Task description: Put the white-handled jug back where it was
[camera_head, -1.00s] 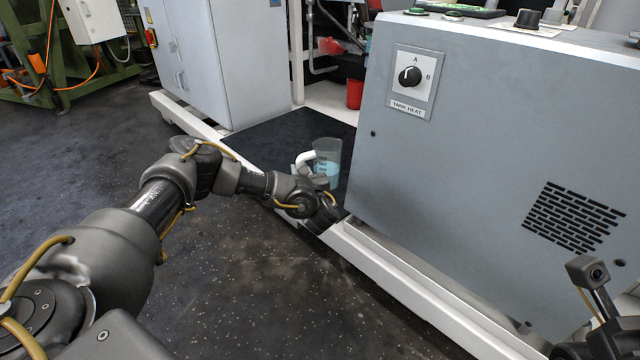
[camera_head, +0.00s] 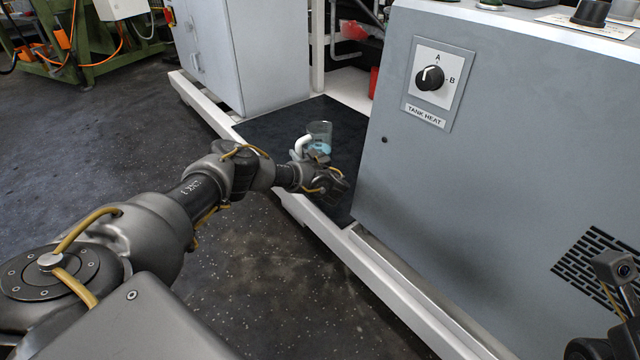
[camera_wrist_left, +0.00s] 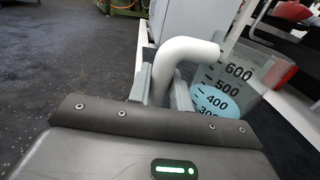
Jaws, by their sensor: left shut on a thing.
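The clear jug (camera_head: 319,133) has a white handle and pale blue liquid in its lower part. It is over the dark floor between the grey cabinets in the head view. My left gripper (camera_head: 314,158) is shut on the jug's handle. In the left wrist view the white handle (camera_wrist_left: 188,47) rises from between the fingers, and the jug (camera_wrist_left: 230,85) shows black volume marks and is tilted in the picture. The fingertips are partly hidden. My right gripper (camera_head: 590,348) is only partly visible at the lower right edge, so its jaws cannot be judged.
A grey machine with a tank heat knob (camera_head: 430,78) stands close on the right. A grey cabinet (camera_head: 270,60) stands behind on the left. A white floor beam (camera_head: 300,207) runs under my left forearm. A red container (camera_head: 374,82) stands at the back.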

